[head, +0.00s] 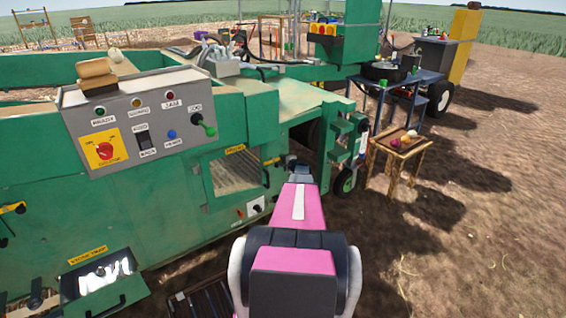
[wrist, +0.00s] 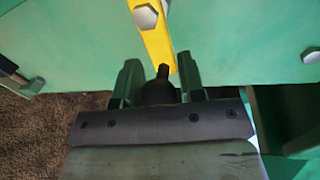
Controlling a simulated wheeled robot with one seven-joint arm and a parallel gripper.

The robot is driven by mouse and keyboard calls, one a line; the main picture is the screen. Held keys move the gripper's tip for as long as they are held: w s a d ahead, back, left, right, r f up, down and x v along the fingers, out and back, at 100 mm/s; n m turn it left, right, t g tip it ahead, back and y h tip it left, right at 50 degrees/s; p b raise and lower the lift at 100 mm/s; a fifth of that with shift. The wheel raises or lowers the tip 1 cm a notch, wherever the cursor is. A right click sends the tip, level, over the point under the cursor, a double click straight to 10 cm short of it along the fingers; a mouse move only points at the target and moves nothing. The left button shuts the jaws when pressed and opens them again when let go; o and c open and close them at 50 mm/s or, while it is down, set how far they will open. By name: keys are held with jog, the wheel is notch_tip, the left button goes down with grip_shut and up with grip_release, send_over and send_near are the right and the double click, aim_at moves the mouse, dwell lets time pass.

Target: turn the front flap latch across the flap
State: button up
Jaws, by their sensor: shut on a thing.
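The front flap latch (wrist: 153,38) is a yellow bar on a hex bolt in the wrist view. It runs from the top edge down and slightly right, with a black handle (wrist: 160,88) at its lower end. My gripper (wrist: 159,78) has its two dark green fingers on either side of this handle and is shut on it. Green panel (wrist: 240,45) lies behind the bar; I cannot tell where the flap's edge runs.
A grey control box (head: 140,120) sits on the green machine (head: 150,205) at left. Another yellow latch (head: 12,208) shows at the far left edge. A small wooden table (head: 400,148) with round items stands right of my arm. Open dirt (head: 460,250) lies at right.

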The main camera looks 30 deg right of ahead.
dwell(0.4)
jog(key=o, duration=0.9)
jog(key=shift+c, duration=0.2)
jog(key=shift+s, duration=0.1)
jog(key=s+r, duration=0.1)
jog(key=s, duration=0.9)
jog(key=shift+s+d+r, duration=0.25)
jog(key=shift+d+r, duration=0.1)
jog(key=shift+r, duration=0.05)
